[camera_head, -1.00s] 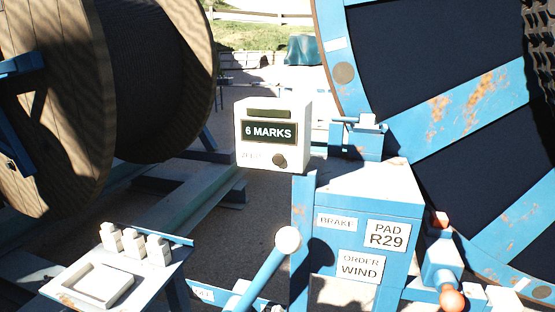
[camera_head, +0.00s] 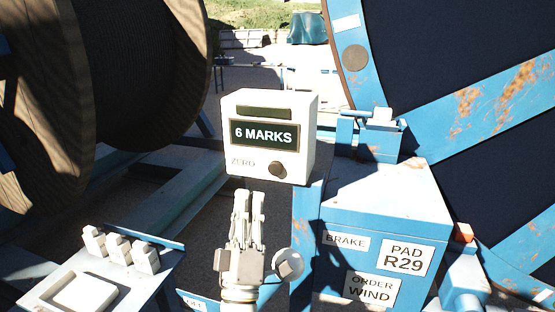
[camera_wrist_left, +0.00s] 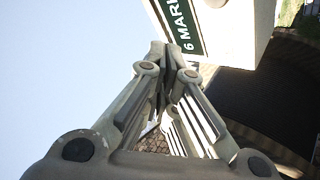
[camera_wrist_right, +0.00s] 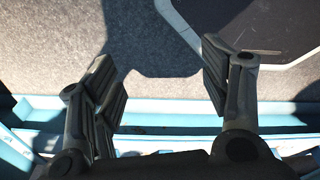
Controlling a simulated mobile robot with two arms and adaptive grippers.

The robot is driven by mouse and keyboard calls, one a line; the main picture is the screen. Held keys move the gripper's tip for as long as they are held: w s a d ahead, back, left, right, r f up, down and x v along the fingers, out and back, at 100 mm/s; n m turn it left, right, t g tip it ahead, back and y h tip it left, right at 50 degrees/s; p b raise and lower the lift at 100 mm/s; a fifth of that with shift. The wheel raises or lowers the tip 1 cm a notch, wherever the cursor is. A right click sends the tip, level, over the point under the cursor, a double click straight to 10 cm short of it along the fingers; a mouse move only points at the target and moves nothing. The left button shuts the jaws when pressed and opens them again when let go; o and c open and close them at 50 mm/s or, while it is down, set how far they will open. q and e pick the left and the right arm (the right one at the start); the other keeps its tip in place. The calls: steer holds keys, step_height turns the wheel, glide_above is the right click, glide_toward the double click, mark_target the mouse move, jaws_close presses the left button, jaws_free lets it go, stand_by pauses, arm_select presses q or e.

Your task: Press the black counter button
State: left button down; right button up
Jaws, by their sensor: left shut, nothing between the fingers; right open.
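The black counter button (camera_head: 277,170) is a round dark knob low on the front of the white counter box (camera_head: 308,140), right of the printed word ZERO. The box's display reads 6 MARKS. My left gripper (camera_head: 249,194) is shut and empty, pointing up just below the box's lower front, left of and below the button. My right gripper (camera_wrist_right: 158,82) is open and empty over grey ground, and is not in the head view.
A blue stand (camera_head: 385,205) with BRAKE, PAD R29 and ORDER WIND labels is right of the gripper. A round-ended lever (camera_head: 290,265) is close beside my left gripper. A tray with white blocks (camera_head: 120,248) is at lower left. Large reels flank the box.

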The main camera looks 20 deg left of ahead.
mark_target(276, 168)
arm_select(q)
steer(key=w+b, duration=0.2)
steer(key=w, duration=0.6)
steer(key=shift+d+r, duration=0.15)
steer(key=shift+r, duration=0.25)
arm_select(e)
steer(key=shift+s+d+f, duration=0.1)
steer(key=shift+s+f, duration=0.95)
steer(key=shift+f, duration=0.2)
steer(key=shift+w, duration=0.3)
arm_select(q)
steer(key=shift+w, duration=0.1)
steer(key=shift+w+b, duration=0.35)
arm_select(e)
steer(key=shift+f, duration=0.1)
